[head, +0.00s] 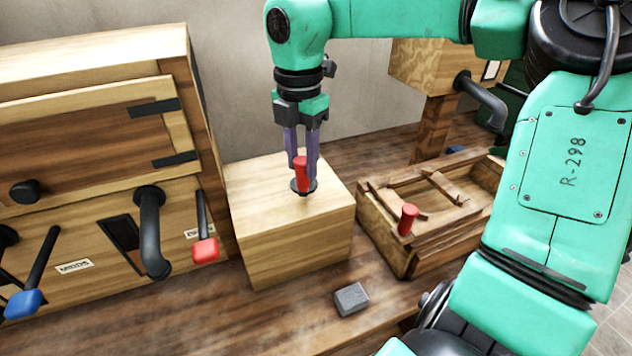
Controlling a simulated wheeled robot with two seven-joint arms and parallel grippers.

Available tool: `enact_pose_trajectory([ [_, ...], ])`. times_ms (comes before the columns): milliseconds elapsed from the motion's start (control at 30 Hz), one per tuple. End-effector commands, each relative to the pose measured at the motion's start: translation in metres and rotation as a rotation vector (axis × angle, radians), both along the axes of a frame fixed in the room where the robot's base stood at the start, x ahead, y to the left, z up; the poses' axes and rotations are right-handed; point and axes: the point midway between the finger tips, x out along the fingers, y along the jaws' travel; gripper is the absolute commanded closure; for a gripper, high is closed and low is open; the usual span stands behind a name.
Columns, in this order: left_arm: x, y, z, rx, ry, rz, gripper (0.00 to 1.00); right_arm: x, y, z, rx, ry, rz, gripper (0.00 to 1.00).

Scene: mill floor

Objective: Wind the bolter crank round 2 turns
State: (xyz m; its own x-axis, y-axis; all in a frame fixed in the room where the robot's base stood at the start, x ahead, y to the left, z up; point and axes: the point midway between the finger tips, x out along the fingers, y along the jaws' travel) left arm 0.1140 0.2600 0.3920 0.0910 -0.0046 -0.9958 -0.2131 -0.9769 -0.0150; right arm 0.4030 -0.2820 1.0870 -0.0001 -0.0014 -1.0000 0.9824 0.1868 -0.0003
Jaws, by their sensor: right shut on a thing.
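The crank's upright red handle (302,172) stands above the top of a pale wooden box (290,235). A dark round piece shows at the handle's foot; the rest of the crank is too small or hidden to make out. My right gripper (302,160) points straight down over the box, its purple fingers shut on the red handle from either side. My left gripper is not in view.
A wooden cabinet (90,130) with a black spout, a red-ended lever (204,248) and a blue-ended lever (24,303) stands left. A wooden frame box (420,235) with a red peg (408,219) stands right. A grey block (351,299) lies in front on the bench.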

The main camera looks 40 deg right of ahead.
Motion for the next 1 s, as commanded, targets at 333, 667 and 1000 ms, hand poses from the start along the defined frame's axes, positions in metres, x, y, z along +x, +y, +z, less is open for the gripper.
enact_pose_trajectory([
  [333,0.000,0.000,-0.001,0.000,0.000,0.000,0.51,-0.006,-0.011,0.001,-0.001,0.000,0.000,0.25],
  [667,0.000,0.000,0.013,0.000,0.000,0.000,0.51,-0.006,-0.011,0.017,-0.001,-0.001,0.000,0.25],
  [1000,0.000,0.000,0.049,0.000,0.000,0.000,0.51,-0.006,-0.011,0.061,-0.001,-0.001,0.000,0.25],
])
